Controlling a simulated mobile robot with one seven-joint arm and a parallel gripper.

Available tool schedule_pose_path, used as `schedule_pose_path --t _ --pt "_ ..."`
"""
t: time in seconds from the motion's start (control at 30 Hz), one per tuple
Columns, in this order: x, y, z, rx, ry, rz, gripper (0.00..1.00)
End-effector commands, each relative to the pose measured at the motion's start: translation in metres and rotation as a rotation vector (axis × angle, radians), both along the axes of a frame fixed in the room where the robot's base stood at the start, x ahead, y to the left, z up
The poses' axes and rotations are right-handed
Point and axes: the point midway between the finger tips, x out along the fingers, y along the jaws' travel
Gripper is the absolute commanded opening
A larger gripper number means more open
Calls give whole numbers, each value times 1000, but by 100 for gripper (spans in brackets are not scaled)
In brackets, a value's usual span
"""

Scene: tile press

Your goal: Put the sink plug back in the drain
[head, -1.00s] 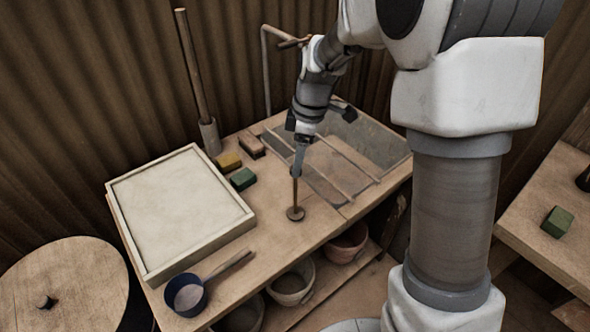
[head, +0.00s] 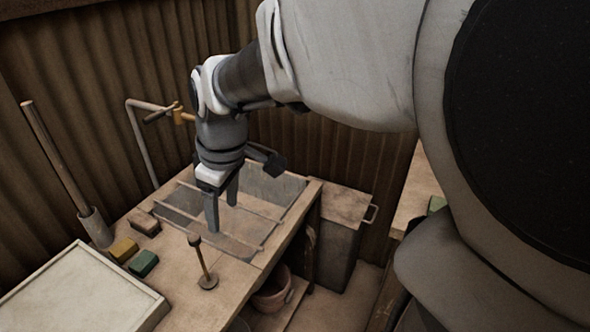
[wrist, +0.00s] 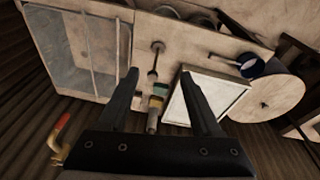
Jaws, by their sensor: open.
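What looks like the sink plug, a dark round disc with a thin rod and knob (head: 203,262), stands on the wooden bench just left of the sink. In the wrist view the plug (wrist: 155,58) shows between my fingertips but well beyond them. My gripper (head: 222,216) is open and empty, pointing down over the near left part of the sink, apart from the plug. The sink (head: 293,188) is a grey basin with thin rails across it; it also shows in the wrist view (wrist: 60,60). I cannot make out the drain opening.
A yellow block (head: 123,250), a green block (head: 143,263) and a brown block (head: 144,223) lie left of the plug. A pale framed board (head: 80,300) lies at front left. A bent pipe tap (head: 140,140) rises behind the sink. A bowl (head: 272,292) sits on the lower shelf.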

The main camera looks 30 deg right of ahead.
Motion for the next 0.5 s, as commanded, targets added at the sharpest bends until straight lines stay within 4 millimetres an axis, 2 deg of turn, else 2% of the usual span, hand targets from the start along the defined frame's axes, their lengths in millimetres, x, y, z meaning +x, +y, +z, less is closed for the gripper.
schedule_pose_path --t 0.03,0.1,0.3,0.5 --pt "-16 -2 29 11 -87 -65 66" --pt "-35 -8 35 27 -116 -172 66" --pt "-85 -24 42 92 -197 -464 66" --pt "-115 -32 39 152 -248 -654 66"
